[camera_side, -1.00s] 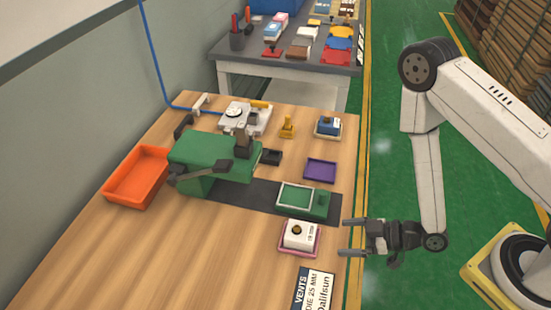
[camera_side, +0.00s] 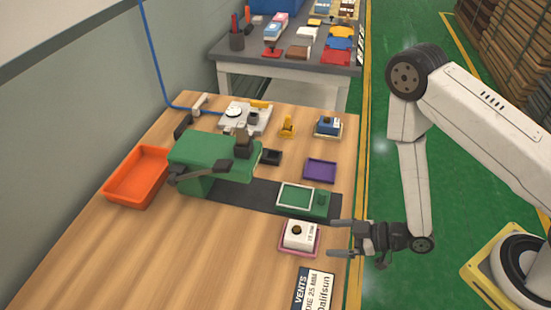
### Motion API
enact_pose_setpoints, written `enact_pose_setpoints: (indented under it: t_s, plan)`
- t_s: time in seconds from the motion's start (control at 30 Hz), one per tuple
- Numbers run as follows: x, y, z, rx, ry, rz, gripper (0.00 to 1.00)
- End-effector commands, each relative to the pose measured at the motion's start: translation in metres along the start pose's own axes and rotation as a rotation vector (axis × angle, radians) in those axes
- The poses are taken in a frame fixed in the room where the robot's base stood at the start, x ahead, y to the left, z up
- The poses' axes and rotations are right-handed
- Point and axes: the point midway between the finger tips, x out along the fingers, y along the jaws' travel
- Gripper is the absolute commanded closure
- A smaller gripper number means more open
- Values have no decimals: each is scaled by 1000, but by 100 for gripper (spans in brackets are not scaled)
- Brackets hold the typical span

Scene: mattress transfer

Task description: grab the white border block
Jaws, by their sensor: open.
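The white border block (camera_side: 300,233) sits upright on a pink tray (camera_side: 287,249) near the right edge of the wooden table. It has a dark round knob on top and dark print on its right side. My gripper (camera_side: 335,238) is open, its two fingers pointing left toward the block. The fingertips are just right of the block and tray, with a small gap showing. Nothing is between the fingers.
A green machine (camera_side: 210,160) stands left of a green framed plate (camera_side: 298,197). A purple tray (camera_side: 320,170) and a blue block (camera_side: 328,126) lie behind. An orange bin (camera_side: 138,176) is at left. A printed sign (camera_side: 314,290) lies in front. The table's front left is clear.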

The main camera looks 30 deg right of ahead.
Motion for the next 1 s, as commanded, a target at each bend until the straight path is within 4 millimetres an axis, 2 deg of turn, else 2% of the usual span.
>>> enact_pose_setpoints:
  t_s: [0.5,1.0]
  plan:
    - [47,2,0,-2,0,-1,0]
    - [50,2,-1,-1,-1,0,0]
